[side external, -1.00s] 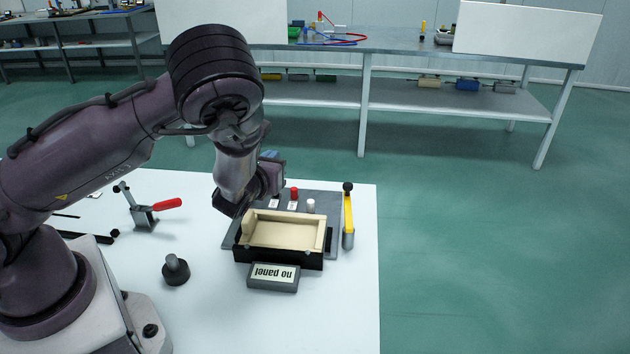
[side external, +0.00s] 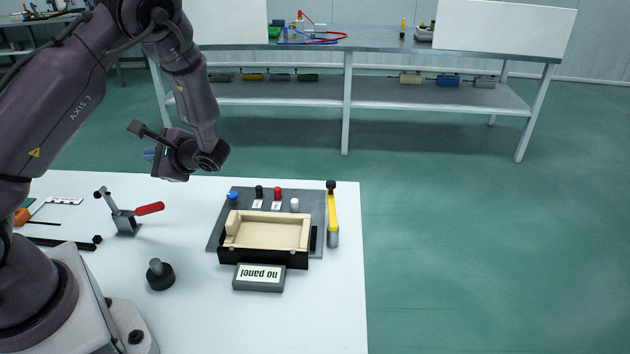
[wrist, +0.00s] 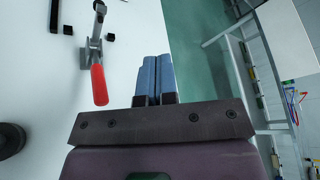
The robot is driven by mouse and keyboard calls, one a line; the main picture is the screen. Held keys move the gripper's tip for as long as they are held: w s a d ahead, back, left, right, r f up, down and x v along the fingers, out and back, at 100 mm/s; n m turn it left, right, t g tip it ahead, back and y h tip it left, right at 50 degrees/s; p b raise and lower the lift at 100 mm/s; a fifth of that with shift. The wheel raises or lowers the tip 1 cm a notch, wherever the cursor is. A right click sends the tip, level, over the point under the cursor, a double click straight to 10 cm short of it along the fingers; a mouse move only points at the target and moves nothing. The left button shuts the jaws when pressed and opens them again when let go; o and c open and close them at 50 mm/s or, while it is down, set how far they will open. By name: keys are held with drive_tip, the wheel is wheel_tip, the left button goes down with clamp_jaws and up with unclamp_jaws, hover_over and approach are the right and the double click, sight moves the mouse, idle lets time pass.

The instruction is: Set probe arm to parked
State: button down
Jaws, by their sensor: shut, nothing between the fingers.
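The panel fixture (side external: 214,240) sits on the white table, with an empty cream tray (side external: 266,232) in a black frame. A yellow arm with a black knob (side external: 332,212), which looks like the probe arm, lies along the fixture's right side, knob at the far end. Its exact setting cannot be told. My gripper (side external: 148,155) is raised over the table's far left part, well left of the fixture and apart from it. In the wrist view its blue fingers (wrist: 155,80) are together and empty. The yellow arm is not in the wrist view.
A toggle clamp with a red handle (side external: 149,209) stands left of the fixture; it also shows in the wrist view (wrist: 99,84). A black knobbed cylinder (side external: 160,275) stands nearer.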

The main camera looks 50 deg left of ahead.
sight(332, 203)
drive_tip(key=s+d+f+n+g+h, duration=0.3)
drive_tip(key=s+f+n+g+h, duration=0.1)
drive_tip(key=n+h, duration=0.25)
drive_tip(key=w+d+f+n+t+h, duration=0.3)
drive_tip(key=d+f+n+h, duration=0.1)
drive_tip(key=d+n+h, duration=0.65)
drive_tip(key=w+r+n+t+h, duration=0.4)
drive_tip(key=w+n+t+h, duration=0.3)
drive_tip(key=w, duration=0.3)
drive_tip(key=w+a+r+n+t+h, duration=0.2)
drive_tip(key=w+a+r+n+t, duration=0.35)
drive_tip(key=w+r+t, duration=0.35)
drive_tip(key=shift+n+t+y, duration=0.3)
drive_tip(key=shift+n+t, duration=0.15)
drive_tip(key=shift+t, duration=0.15)
drive_tip(key=f, duration=1.2)
drive_tip(key=shift+w+d, duration=0.15)
drive_tip(key=shift+w, duration=0.1)
drive_tip(key=x, duration=1.2)
drive_tip(key=shift+w+d, duration=0.25)
drive_tip(key=shift+d, duration=0.05)
drive_tip(key=shift+w+d, duration=0.2)
